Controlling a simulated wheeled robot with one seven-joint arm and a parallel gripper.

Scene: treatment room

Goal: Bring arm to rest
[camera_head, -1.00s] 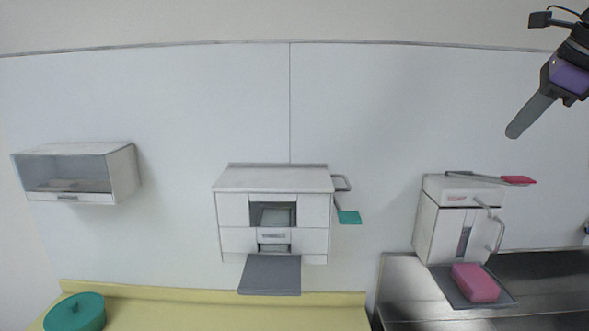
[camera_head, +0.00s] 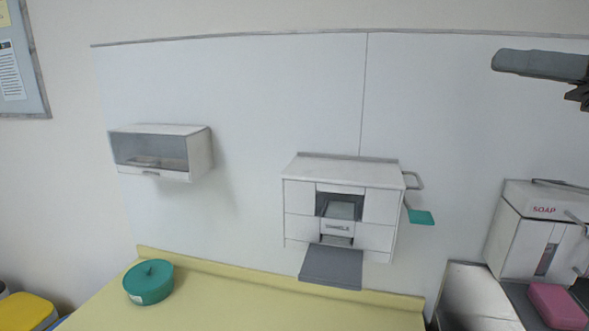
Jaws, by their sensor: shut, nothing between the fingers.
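My gripper (camera_head: 540,65) shows at the upper right edge of the head camera view, in front of the white wall panel. Its grey fingers are together and point left, with nothing held between them. They are apart from the wall fixtures and well above the soap dispenser. The rest of my arm is mostly cut off by the right edge.
A towel dispenser (camera_head: 300,210) with a grey tray hangs mid-wall, a soap dispenser (camera_head: 515,238) with a pink block (camera_head: 556,306) at right. A glass-fronted box (camera_head: 200,155) hangs left.

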